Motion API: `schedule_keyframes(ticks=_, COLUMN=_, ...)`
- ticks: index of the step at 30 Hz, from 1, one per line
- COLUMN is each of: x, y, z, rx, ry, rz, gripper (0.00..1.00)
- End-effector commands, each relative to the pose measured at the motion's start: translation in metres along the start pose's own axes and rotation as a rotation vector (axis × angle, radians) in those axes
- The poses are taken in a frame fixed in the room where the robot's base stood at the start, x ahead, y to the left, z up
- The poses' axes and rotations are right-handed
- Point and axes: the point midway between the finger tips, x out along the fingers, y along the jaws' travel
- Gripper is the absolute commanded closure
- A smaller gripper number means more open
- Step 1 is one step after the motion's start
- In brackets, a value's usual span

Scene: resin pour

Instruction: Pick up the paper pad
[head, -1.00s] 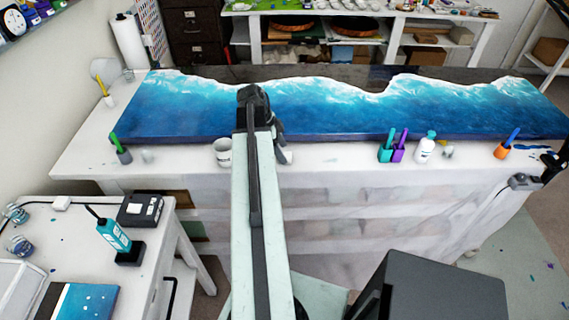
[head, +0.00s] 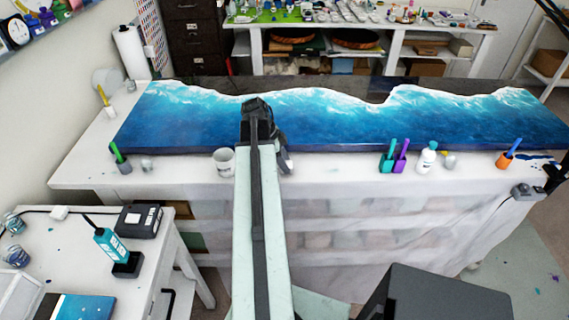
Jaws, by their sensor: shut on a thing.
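I cannot make out a paper pad anywhere in the head view. My pale arm reaches forward over the near edge of the big white table. My gripper (head: 284,160) shows only in part, beyond the arm and just right of it, as a dark piece with a pale end. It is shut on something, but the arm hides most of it. I cannot tell whether the pale end is part of the arm or the held thing.
A long blue resin panel (head: 340,125) lies on the big table. A white cup (head: 224,162) stands left of my arm. Purple (head: 400,163) and teal (head: 386,162) holders and a white bottle (head: 427,158) stand right. A side table (head: 172,262) at lower left carries a teal bottle (head: 112,246).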

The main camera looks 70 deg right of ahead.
Motion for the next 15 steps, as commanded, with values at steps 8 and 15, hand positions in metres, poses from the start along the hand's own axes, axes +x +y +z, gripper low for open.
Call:
schedule_keyframes(ticks=8, x=-0.059, y=0.000, z=-0.024, rx=-0.001, ry=0.000, rz=0.000, gripper=1.00)
schedule_keyframes(ticks=15, x=-0.087, y=0.000, z=-0.035, rx=-0.001, ry=0.000, rz=0.000, gripper=1.00)
